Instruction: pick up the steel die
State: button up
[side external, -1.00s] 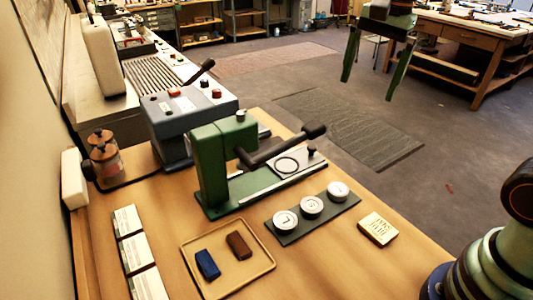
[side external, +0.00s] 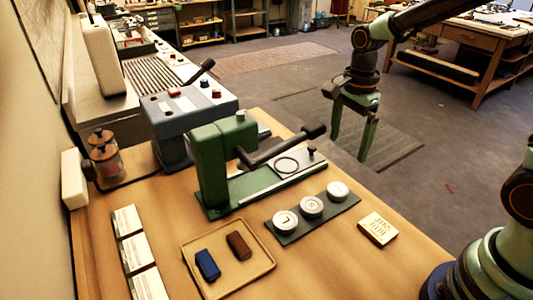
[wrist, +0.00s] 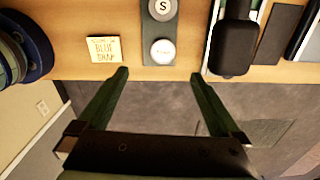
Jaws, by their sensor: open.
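Three round, pale metallic dies sit in a row on a dark strip (side external: 288,235): a near left die (side external: 285,221), a middle die (side external: 311,206) and a far right die (side external: 338,190). I cannot tell from their look which is the steel die. The wrist view shows the die marked S (wrist: 162,9) and the end die (wrist: 162,52), its mark too blurred to read. My gripper (side external: 350,148) is open and empty, pointing down beyond the table edge, past the far right die. In the wrist view, its fingertips (wrist: 159,73) straddle the strip's line, apart from the dies.
A green hand press (side external: 208,165) with a dark lever stands left of the strip. A lettered note (side external: 378,229) lies to its right. A tray (side external: 262,275) holds a blue block (side external: 207,264) and a brown block (side external: 239,245). Bare tabletop lies around the note.

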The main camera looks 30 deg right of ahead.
send_over(338, 188)
jog(key=a, duration=0.1)
jog(key=f, duration=0.9)
jog(key=shift+s+f, duration=0.2)
jog(key=shift+s, duration=0.15)
jog(key=f, duration=0.2)
jog(key=d+f, duration=0.1)
jog(key=f, duration=0.1)
jog(key=shift+w, duration=0.25)
jog(key=shift+f, duration=0.7)
jog(key=shift+c, duration=0.3)
grip_shut()
